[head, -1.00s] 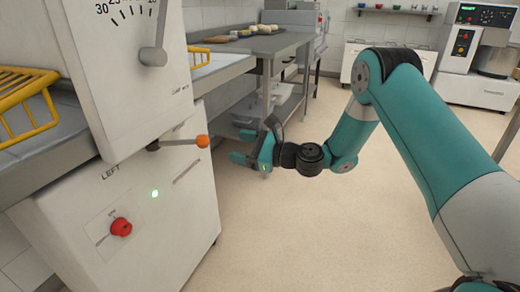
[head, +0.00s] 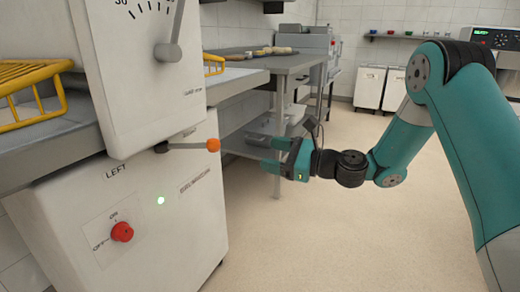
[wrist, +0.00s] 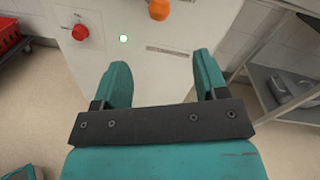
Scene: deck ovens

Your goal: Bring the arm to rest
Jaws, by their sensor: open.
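My gripper (head: 272,155) is at the end of my teal arm, in the middle of the head view. It points left toward the white machine (head: 150,215) marked LEFT and is apart from it. In the wrist view my gripper (wrist: 160,85) shows two teal fingers spread apart with nothing between them. The orange-knobbed lever (head: 212,145) sticks out of the machine to the left of the fingers. The orange knob also shows at the top of the wrist view (wrist: 159,9).
The machine carries a red knob (head: 122,232) and a lit green lamp (head: 160,200). A yellow rack (head: 30,90) lies on the grey counter at left. A steel table (head: 285,62) with food on it stands behind. The floor (head: 330,240) below my arm is clear.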

